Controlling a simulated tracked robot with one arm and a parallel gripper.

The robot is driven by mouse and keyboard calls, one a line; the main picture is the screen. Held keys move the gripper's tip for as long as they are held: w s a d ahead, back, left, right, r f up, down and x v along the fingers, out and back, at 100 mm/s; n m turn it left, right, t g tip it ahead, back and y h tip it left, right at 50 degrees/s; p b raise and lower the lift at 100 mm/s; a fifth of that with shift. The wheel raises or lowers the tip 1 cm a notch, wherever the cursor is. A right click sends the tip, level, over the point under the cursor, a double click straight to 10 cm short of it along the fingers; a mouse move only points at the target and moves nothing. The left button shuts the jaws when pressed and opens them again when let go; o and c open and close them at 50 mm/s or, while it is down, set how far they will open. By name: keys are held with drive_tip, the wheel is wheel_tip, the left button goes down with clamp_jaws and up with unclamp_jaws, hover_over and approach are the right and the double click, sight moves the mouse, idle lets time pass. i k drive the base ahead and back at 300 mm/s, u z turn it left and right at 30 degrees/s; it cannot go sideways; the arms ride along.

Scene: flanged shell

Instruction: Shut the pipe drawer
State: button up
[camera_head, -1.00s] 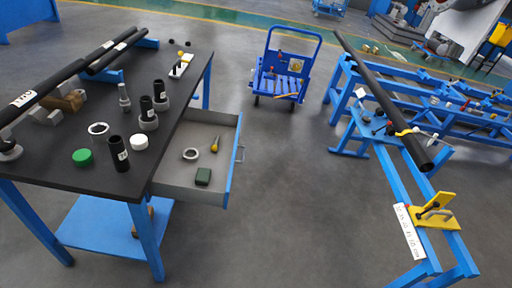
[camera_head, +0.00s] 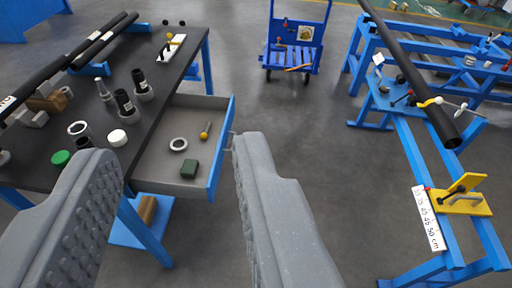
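The pipe drawer (camera_head: 223,160) is pulled out from the right side of the dark-topped table. It has grey inside walls, a blue front and a small handle (camera_head: 231,140) on the front's outer face. The left finger overlaps the table's near corner in the picture, and the right finger is just below and right of the drawer front. Contact with the drawer is not visible.
The table (camera_head: 38,142) holds black pipes, grey fittings, a white cap (camera_head: 117,138) and a green cap (camera_head: 61,158). A blue cart (camera_head: 290,58) stands behind. A blue frame (camera_head: 425,185) with a long black pipe (camera_head: 415,80) is at right. The floor between is clear.

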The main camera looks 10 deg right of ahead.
sight(187, 116)
drive_tip(key=z, duration=0.1)
drive_tip(key=i, duration=1)
drive_tip(key=u, duration=0.05)
